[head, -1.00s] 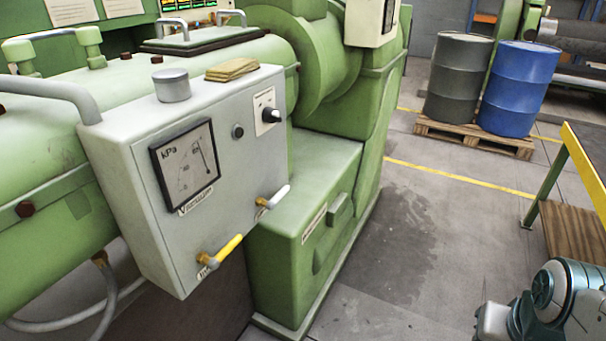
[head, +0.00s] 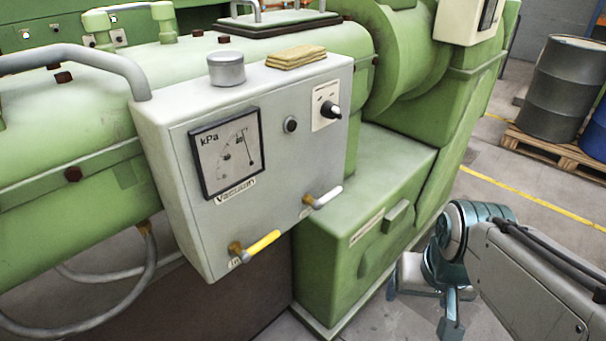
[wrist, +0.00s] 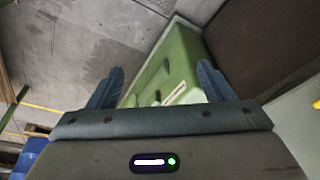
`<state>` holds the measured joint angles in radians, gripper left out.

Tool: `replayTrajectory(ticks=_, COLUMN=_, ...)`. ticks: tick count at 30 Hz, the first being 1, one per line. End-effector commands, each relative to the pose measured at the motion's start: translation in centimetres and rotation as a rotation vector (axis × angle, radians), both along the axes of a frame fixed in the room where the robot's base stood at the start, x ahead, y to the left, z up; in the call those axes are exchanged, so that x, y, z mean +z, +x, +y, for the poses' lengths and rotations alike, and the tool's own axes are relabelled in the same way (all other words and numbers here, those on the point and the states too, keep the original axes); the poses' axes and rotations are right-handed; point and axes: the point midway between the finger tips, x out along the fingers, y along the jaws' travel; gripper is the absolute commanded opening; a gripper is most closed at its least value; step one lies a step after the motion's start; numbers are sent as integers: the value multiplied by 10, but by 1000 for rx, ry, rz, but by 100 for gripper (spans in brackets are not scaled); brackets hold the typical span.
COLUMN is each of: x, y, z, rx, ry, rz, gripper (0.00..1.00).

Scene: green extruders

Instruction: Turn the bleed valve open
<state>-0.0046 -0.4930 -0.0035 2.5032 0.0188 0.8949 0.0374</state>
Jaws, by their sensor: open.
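A grey control box (head: 180,240) hangs on the green machine. Low on its front are two lever valves. One has a yellow handle (head: 262,243) on a brass body, the other a pale grey handle (head: 326,197). Both handles point right and slightly up. Their small labels are too small to read, so I cannot tell which is the bleed valve. My gripper (wrist: 160,88) is open and empty in the wrist view, with the green cabinet beyond its fingers. In the head view my wrist is right of the box, apart from both valves; the fingers are partly hidden there.
The box carries a kPa gauge (head: 227,152) marked Vacuum, a black knob (head: 331,110), a grey lidded tin (head: 226,68) and a folded cloth (head: 296,57). A green cabinet (head: 372,230) juts out below, between box and arm. Drums (head: 566,88) stand on a pallet behind.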

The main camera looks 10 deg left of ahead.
Motion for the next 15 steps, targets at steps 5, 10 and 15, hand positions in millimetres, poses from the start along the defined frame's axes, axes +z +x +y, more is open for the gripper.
replayTrajectory(ticks=5, x=-28, y=-3, z=21, rx=-198, ry=197, rz=106, gripper=100)
replayTrajectory(ticks=10, x=-50, y=2, z=60, rx=-507, ry=523, rz=285, gripper=100)
replayTrajectory(ticks=15, x=-53, y=27, z=92, rx=-817, ry=865, rz=472, gripper=100)
